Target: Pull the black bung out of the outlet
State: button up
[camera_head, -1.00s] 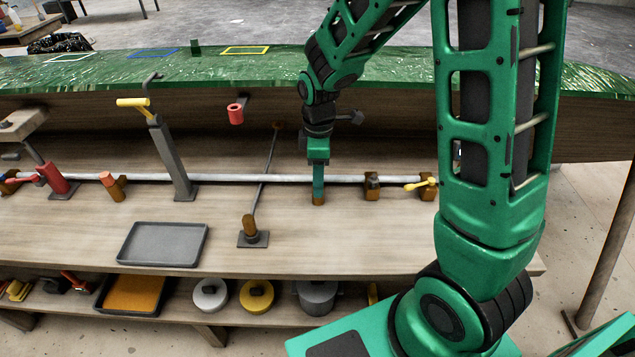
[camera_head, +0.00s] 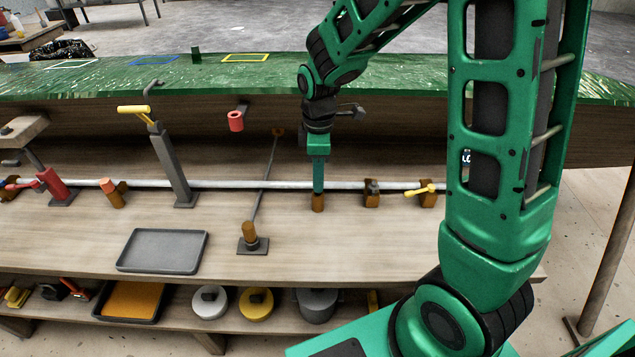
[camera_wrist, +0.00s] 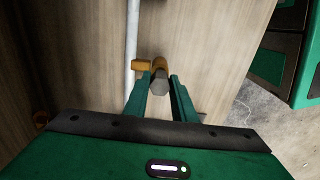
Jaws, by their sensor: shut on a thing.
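My gripper (camera_head: 318,190) points straight down over a brown upright outlet (camera_head: 318,204) on the pipe at the bench. In the wrist view my gripper (camera_wrist: 160,88) has its two green fingers on either side of a dark grey, round-ended bung (camera_wrist: 159,84). The fingers are shut on it. Brown outlet parts (camera_wrist: 157,64) show just beyond the bung. In the head view the fingers hide the bung, and I cannot tell whether it is still seated in the outlet.
The pale pipe (camera_head: 225,184) runs along the bench behind the outlet. A yellow-handled valve (camera_head: 424,190) stands to the right. A slanted rod on a foot (camera_head: 253,244) stands left, with a grey tray (camera_head: 163,250) beyond it. The green hull (camera_head: 400,77) overhangs behind.

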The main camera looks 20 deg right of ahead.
jog(key=s+a+r, duration=0.3)
jog(key=a+r, duration=0.8)
jog(key=shift+a+r, duration=0.15)
dwell(0.3)
